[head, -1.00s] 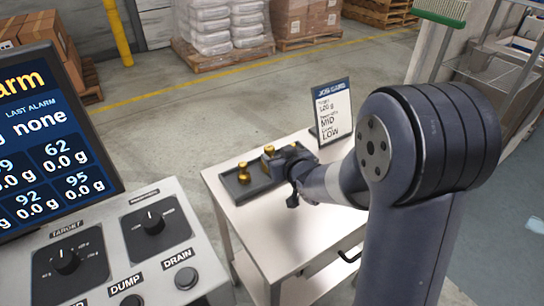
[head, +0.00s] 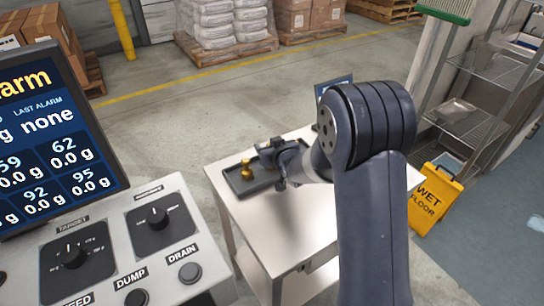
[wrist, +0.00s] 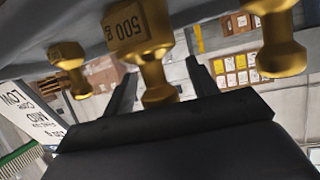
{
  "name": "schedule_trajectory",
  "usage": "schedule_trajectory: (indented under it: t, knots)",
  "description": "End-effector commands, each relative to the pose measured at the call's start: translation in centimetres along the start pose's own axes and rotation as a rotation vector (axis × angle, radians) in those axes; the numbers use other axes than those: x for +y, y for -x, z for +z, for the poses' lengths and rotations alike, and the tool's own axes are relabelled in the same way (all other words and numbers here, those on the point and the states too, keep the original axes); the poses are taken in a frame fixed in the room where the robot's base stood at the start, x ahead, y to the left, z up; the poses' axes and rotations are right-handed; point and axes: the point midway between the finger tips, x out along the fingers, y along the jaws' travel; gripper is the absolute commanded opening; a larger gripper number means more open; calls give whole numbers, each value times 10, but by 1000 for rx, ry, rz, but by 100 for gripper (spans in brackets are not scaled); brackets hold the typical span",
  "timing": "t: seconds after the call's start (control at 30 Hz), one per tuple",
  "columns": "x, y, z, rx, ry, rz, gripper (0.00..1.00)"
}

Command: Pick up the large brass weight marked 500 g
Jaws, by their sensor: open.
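The brass weight marked 500 g (wrist: 130,28) shows in the wrist view, which is turned roughly upside down. Its narrow neck and knob hang between the two dark fingers of my gripper (wrist: 161,74), which stand apart. I cannot tell whether a finger touches it. A smaller brass weight (wrist: 68,58) is to its left and another brass weight (wrist: 277,45) is to its right. In the head view my gripper (head: 272,150) is over the dark tray (head: 236,190). One brass weight (head: 246,170) shows there, left of my gripper; the others are hidden behind my gripper.
The tray lies on a pale table (head: 290,218). A job card (head: 324,86) at the table's back is mostly hidden by my arm. A control console (head: 110,245) stands at left. A yellow wet-floor sign (head: 432,198) and wire shelving (head: 490,80) are at right.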

Motion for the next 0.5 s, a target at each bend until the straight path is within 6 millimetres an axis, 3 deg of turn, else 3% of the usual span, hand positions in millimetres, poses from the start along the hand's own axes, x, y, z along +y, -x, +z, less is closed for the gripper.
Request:
schedule_trajectory:
  t: [0.17,0.5]
  knots:
    - [0,0,0,0,0,0,54]
    - [0,0,0,0,0,0,26]
